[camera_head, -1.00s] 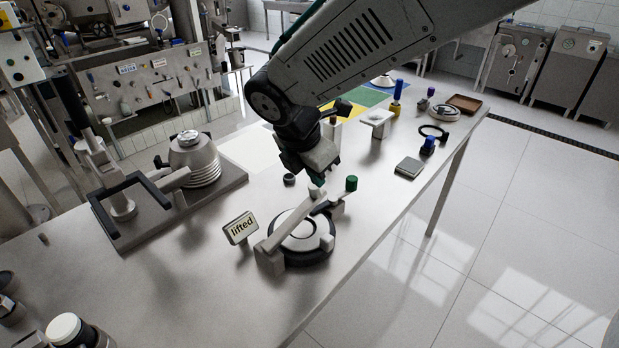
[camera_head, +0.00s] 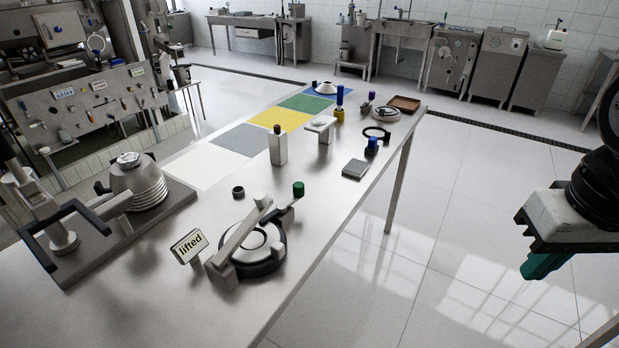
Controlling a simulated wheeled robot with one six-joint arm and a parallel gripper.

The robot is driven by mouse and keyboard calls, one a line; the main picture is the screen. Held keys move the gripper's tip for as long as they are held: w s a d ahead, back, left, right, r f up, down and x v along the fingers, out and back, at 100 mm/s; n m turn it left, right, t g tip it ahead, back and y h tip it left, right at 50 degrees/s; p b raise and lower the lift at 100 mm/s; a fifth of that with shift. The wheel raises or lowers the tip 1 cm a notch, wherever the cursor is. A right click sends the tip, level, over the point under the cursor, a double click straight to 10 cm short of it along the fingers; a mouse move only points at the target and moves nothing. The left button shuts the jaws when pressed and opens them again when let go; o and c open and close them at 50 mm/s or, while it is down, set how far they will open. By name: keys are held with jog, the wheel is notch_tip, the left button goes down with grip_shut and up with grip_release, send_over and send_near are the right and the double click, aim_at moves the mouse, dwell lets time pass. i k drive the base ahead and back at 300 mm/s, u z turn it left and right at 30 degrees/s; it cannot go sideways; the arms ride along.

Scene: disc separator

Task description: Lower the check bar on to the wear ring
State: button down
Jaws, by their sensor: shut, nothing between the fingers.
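The check bar (camera_head: 240,236) is a grey bar that runs slantwise over the left part of the wear ring (camera_head: 262,266). The ring is a round dark-rimmed piece with a pale middle, lying on the steel bench. A grey block stands under the bar's near end, and a pale round end shows at its far end. I cannot tell whether the bar touches the ring. A small sign reading "lifted" (camera_head: 189,246) stands just left of it. My gripper (camera_head: 543,264), with green fingertips, is shut and empty at the far right, off the bench and well away from the bar.
A green-capped piece (camera_head: 299,189) and a small dark ring (camera_head: 238,192) stand close behind the bar. A ribbed grey device (camera_head: 138,187) on a plate is at left. A pale post (camera_head: 278,148) and coloured mats (camera_head: 283,118) lie farther back. Open floor lies between bench and gripper.

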aim_at(263, 202)
jog(key=z, duration=0.25)
jog(key=k, duration=0.35)
jog(key=u, duration=0.1)
jog(key=i, duration=0.95)
jog(key=u, duration=0.55)
